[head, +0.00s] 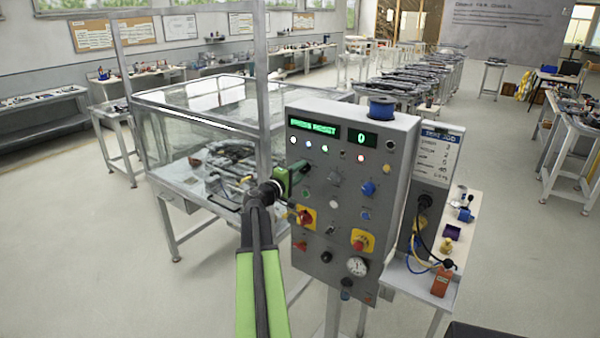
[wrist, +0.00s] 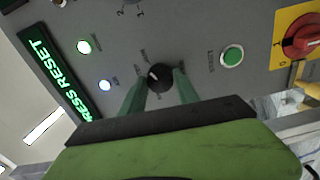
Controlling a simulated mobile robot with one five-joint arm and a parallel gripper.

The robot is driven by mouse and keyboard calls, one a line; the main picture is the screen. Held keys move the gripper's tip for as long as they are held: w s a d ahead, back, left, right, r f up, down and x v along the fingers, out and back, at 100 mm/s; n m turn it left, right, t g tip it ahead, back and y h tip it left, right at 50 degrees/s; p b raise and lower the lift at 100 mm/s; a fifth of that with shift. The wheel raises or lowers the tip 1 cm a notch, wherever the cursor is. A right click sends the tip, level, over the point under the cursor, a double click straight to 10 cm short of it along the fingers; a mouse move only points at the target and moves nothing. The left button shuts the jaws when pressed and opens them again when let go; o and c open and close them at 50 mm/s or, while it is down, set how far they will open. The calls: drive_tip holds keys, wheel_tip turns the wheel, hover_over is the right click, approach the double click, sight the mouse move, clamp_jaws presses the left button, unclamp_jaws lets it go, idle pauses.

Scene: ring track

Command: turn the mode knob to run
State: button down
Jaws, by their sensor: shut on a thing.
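The mode knob (wrist: 160,76) is a small round black knob on the grey control panel (head: 325,262). In the wrist view, the two green fingers of my gripper (wrist: 160,86) stand on either side of it and are shut on it. A small white mark shows on the knob's left part; the tiny labels around it are too blurred to read. In the head view, my gripper (head: 293,180) reaches the panel's left side and hides the knob.
The panel's green display (head: 312,126) reads PRESS RESET. A glass-walled case (head: 190,140) stands left of the panel.

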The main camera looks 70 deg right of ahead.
drive_tip(key=shift+m, duration=0.4)
drive_tip(key=c, duration=0.9)
unclamp_jaws()
drive_tip(key=shift+a, duration=0.1)
drive_tip(key=v, duration=1.7)
drive_tip(key=shift+a, duration=0.15)
